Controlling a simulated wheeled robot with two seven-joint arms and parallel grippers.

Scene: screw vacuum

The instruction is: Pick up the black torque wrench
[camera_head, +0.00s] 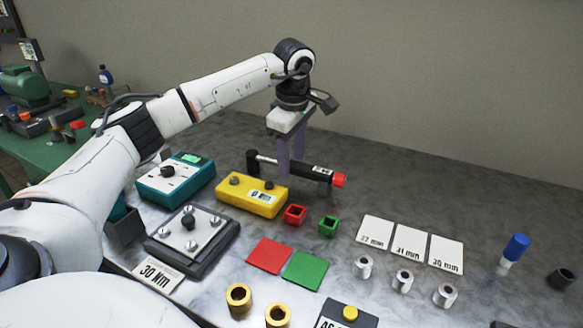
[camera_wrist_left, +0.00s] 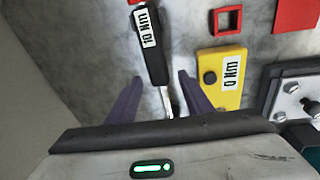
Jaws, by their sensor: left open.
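The black torque wrench (camera_head: 308,167) rests on a low stand behind the yellow box. It has a red end cap at the right, a white label and a silver shaft toward the left. My left gripper (camera_head: 291,170) points down over it, its two purple fingers apart. In the left wrist view the wrench (camera_wrist_left: 152,50) runs between the open fingers (camera_wrist_left: 160,78), handle ahead and silver shaft nearer the palm. Whether a finger touches it cannot be told. My right gripper is not in view.
A yellow box (camera_head: 262,206) stands just in front of the wrench, with a teal box (camera_head: 160,184) to its left. Red (camera_head: 295,214) and green (camera_head: 328,226) square sockets lie nearby. White cards (camera_head: 409,241) and metal cylinders are at the right. The table behind the wrench is clear.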

